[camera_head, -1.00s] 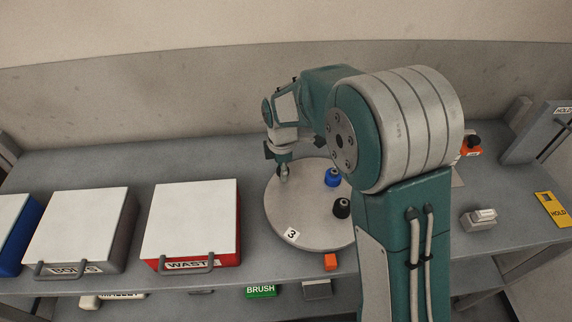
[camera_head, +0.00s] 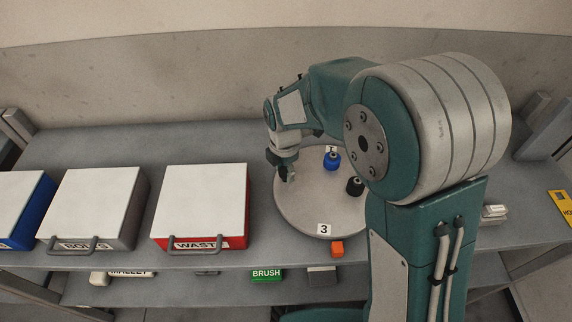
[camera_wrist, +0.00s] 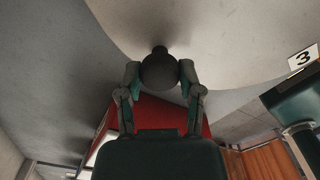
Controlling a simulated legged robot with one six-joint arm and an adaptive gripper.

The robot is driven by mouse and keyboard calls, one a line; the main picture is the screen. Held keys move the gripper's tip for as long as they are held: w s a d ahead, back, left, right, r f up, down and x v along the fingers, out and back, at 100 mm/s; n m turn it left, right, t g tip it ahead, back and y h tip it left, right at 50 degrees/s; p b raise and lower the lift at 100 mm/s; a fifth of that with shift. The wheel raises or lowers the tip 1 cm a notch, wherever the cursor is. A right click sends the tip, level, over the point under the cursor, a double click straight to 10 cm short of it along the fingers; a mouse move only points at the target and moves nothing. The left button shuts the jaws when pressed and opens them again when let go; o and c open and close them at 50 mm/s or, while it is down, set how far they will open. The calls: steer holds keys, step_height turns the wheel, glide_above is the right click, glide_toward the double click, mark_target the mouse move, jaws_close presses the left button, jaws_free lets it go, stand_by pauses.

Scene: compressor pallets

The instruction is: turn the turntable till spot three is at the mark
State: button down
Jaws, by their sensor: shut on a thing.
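The round pale turntable (camera_head: 300,205) lies on the table, partly hidden by my arm. Its spot three label (camera_head: 324,229) is at the near rim, slightly left of the orange block (camera_head: 337,248) that looks like the mark. The label also shows at the right of the wrist view (camera_wrist: 303,58). My gripper (camera_head: 288,176) is at the turntable's left rim. In the wrist view my gripper (camera_wrist: 160,80) is shut on a dark round knob (camera_wrist: 159,71) at the turntable's edge.
A blue knob (camera_head: 332,161) and a black knob (camera_head: 355,186) stand on the turntable. A white-lidded red WASTE box (camera_head: 205,243) stands close to its left, with a grey BOLTS box (camera_head: 128,225) beyond. A green BRUSH label (camera_head: 267,275) is on the lower shelf.

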steer(key=shift+s+f+n, duration=0.1)
steer(key=shift+s+n, duration=0.7)
steer(key=shift+s, duration=0.05)
steer(key=shift+c, duration=1.3)
jaws_free()
step_height(320, 180, up, 12)
